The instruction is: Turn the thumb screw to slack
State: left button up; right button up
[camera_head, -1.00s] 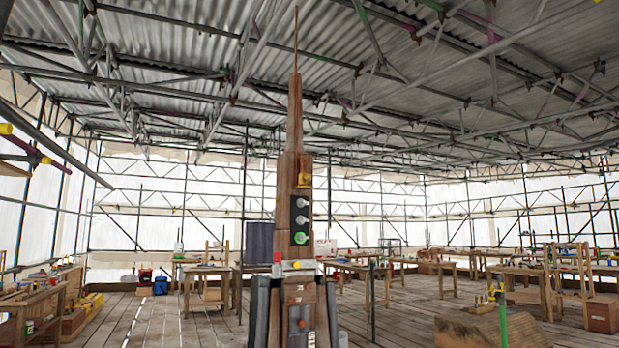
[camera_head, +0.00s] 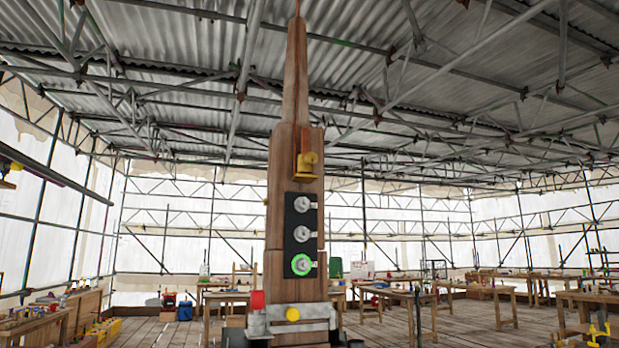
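A tall wooden spire (camera_head: 295,90) stands upright in the middle of the head view. A brass-yellow fitting (camera_head: 307,166) is on its upper front. Below that, a black plate (camera_head: 291,221) carries a column of round knobs: an upper grey knob (camera_head: 302,204), a middle grey knob (camera_head: 302,233) and a lower knob with a bright green ring (camera_head: 301,264). A grey metal collar (camera_head: 258,324) crosses the base, with a yellow round knob (camera_head: 292,314) in front and a red knob (camera_head: 257,300) at its left. I cannot tell which knob is the thumb screw. Neither gripper shows.
Wooden workbenches stand behind on the right (camera_head: 390,293) and left (camera_head: 226,296). A bench with yellow cases (camera_head: 104,330) is at the far left. Plank floor (camera_head: 450,325) shows between the benches. Scaffold poles and a corrugated roof (camera_head: 170,40) are overhead.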

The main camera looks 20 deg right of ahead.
aim_at(311, 157)
jog(key=i+l, duration=0.15)
jog(key=l, duration=0.2)
jog(key=i+l+u, duration=0.1)
jog(key=i+l, duration=0.25)
jog(key=l, duration=0.3)
jog(key=i+l, duration=0.2)
jog(key=l, duration=0.15)
jog(key=i+l+u, duration=0.1)
jog(key=l, duration=0.25)
